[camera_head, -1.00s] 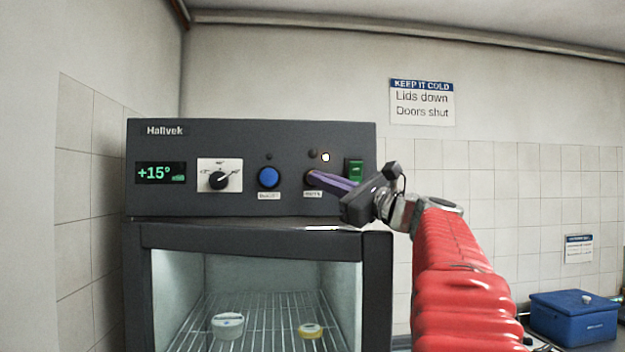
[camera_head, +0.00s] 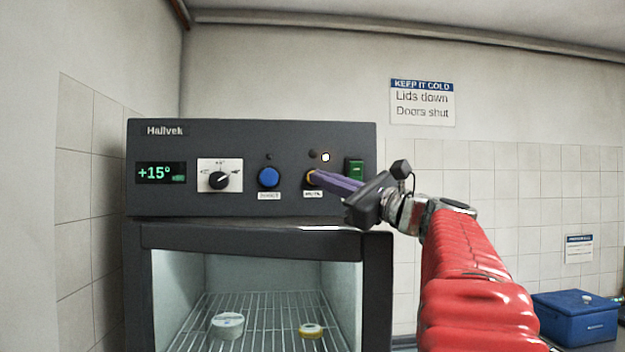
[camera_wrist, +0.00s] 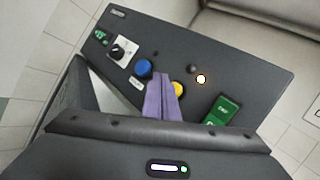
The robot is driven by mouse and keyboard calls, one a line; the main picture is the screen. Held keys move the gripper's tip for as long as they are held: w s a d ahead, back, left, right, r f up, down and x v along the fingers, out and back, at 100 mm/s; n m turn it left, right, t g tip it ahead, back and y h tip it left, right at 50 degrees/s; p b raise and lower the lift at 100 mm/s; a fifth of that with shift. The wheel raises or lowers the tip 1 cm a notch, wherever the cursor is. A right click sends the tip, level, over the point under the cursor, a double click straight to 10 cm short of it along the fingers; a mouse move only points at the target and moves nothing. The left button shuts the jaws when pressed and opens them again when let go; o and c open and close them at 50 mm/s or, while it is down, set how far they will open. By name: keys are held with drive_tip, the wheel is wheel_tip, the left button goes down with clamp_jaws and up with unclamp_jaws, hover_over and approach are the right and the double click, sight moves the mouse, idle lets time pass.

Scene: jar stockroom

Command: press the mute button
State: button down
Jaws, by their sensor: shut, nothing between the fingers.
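The yellow button (camera_head: 310,177) sits on the dark control panel, above a small label that seems to read mute. In the head view my gripper (camera_head: 317,178) overlaps its right part, so only its left edge shows. In the wrist view the yellow button (camera_wrist: 179,89) appears just right of my gripper's purple fingertips (camera_wrist: 161,76). The fingers are shut with nothing between them. They point at the panel close to the button; I cannot tell whether they touch it.
A blue button (camera_head: 269,177) and a black dial (camera_head: 219,180) are left of it. A green switch (camera_head: 355,170) is close on the right, above my gripper. A small lamp (camera_head: 325,157) glows. Below is the cabinet with jars on a wire shelf (camera_head: 265,320).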

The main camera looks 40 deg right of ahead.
drive_tip(key=shift+s+a, duration=0.65)
drive_tip(key=shift+s, duration=0.35)
drive_tip(key=shift+a, duration=0.1)
